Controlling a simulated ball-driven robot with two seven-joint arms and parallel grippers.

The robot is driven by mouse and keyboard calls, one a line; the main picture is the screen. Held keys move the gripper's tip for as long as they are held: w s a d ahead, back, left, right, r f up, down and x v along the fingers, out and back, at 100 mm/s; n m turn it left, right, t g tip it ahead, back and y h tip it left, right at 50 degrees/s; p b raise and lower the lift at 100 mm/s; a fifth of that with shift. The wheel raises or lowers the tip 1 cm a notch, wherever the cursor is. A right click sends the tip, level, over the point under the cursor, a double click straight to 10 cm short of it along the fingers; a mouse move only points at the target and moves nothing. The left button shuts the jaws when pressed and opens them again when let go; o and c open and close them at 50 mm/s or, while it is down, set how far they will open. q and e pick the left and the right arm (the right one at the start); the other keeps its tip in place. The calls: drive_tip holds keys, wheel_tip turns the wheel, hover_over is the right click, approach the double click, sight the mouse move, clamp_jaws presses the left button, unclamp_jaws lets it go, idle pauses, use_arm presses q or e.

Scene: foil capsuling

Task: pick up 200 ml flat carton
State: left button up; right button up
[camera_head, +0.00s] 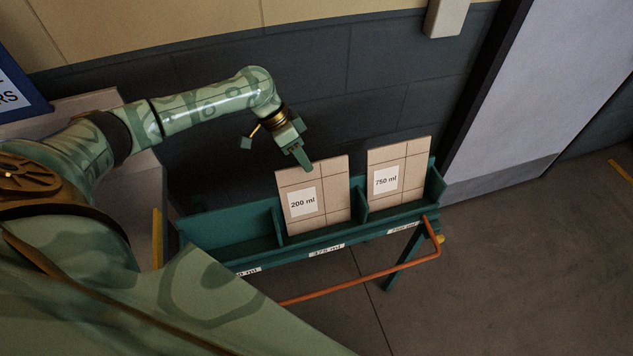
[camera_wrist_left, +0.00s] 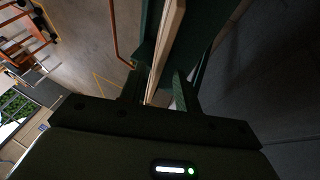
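The 200 ml flat carton (camera_head: 330,190) is a beige panel with a white label. It stands upright in the middle compartment of the green rack (camera_head: 233,223), above a label reading 375 ml. My left gripper (camera_head: 302,160) is at the carton's top edge, with one finger showing in front of it. In the left wrist view the carton shows edge-on as a pale strip (camera_wrist_left: 170,38) running between the fingers (camera_wrist_left: 158,90). The fingers are apart, with a gap visible on the right finger's side. My right gripper is out of view.
A similar 750 ml carton (camera_head: 411,165) stands in the right compartment. The left compartment looks empty. An orange rail (camera_head: 365,274) runs along the rack's front. A dark wall (camera_head: 340,100) rises behind the rack. Open floor (camera_head: 540,270) lies to the right.

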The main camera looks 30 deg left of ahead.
sight(312, 175)
use_arm(q)
drive_tip(key=b+x, duration=0.1)
drive_tip(key=x, duration=0.4)
drive_tip(key=shift+d, duration=0.2)
drive_tip(key=shift+f, duration=0.2)
idle(0.4)
clamp_jaws()
